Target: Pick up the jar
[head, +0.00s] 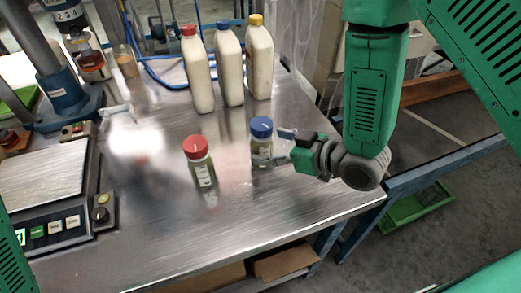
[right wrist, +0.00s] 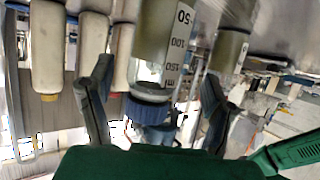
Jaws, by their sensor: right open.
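A clear jar with a blue lid (head: 261,128) stands upright on the metal table. A similar jar with a red lid (head: 199,165) stands to its left. My right gripper (head: 281,147) is open, just right of the blue-lidded jar, with its fingers pointing at it. In the right wrist view, the blue-lidded jar (right wrist: 152,108) appears upside down between the two spread fingers of the right gripper (right wrist: 158,75); contact is not clear. Another jar (right wrist: 230,50) shows behind the right-hand finger, its lid hidden. My left gripper is outside the view.
Three tall white bottles with red (head: 198,75), blue (head: 229,68) and yellow (head: 259,60) caps stand behind the jars. A scale (head: 50,190) is at the left. The metal table (head: 240,205) is clear in front of the jars, with its edge at the right.

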